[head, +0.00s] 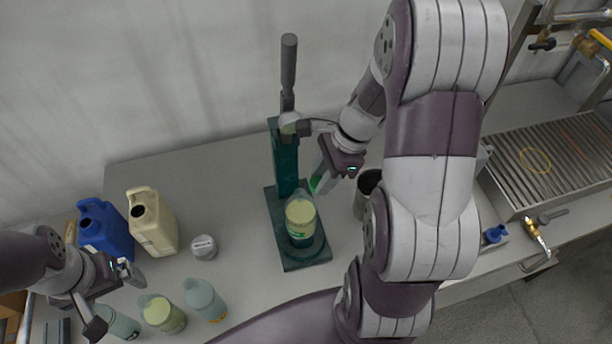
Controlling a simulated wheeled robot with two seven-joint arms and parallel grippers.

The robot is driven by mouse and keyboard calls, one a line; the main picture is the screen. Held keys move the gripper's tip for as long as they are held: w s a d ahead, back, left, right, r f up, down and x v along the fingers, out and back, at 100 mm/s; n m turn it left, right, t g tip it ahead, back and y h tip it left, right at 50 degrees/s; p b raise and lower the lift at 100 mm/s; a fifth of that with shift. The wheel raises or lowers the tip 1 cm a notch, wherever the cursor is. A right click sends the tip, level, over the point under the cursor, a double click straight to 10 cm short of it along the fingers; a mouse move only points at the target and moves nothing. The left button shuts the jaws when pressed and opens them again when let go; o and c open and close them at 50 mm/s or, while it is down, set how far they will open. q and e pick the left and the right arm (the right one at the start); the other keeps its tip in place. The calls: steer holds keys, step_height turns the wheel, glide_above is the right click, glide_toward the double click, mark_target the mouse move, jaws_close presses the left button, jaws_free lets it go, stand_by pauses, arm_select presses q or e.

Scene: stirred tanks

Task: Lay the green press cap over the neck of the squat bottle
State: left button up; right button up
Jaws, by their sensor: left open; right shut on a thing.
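My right gripper (322,181) is shut on a small green thing (315,184), which looks like the green press cap and is mostly hidden by the fingers. It is held just right of the press column, behind and to the right of a bottle. That bottle (300,222), short and wide with pale yellow contents and a green label, stands upright on the base of the dark green press (283,160). It looks like the squat bottle; the cap is apart from its neck. My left gripper (112,292) is open and empty at the lower left, above the bench's front.
A blue jug (104,232) and a cream jug (153,222) stand at the left, with a grey lidded tub (204,247) beside them. Several bottles (162,314) stand at the front left. A metal cup (367,190) is right of the press. A ribbed drainer (550,160) lies far right.

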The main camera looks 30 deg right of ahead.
mark_target(298, 194)
steer(key=a, duration=0.1)
steer(key=w+a, duration=0.1)
steer(key=a, duration=0.1)
steer(key=shift+a+r+p, duration=0.1)
steer(key=shift+a+p, duration=0.05)
steer(key=shift+p, duration=0.25)
steer(key=shift+s+a+f+p, duration=0.15)
steer(key=shift+a+f+p, duration=0.05)
steer(key=shift+a+p, duration=0.1)
steer(key=shift+f, duration=0.15)
steer(key=shift+d+f, duration=0.1)
steer(key=o, duration=0.6)
steer(key=shift+d+f+b, duration=0.1)
steer(key=shift+b, duration=0.2)
steer(key=shift+c, duration=0.2)
steer(key=o, duration=0.4)
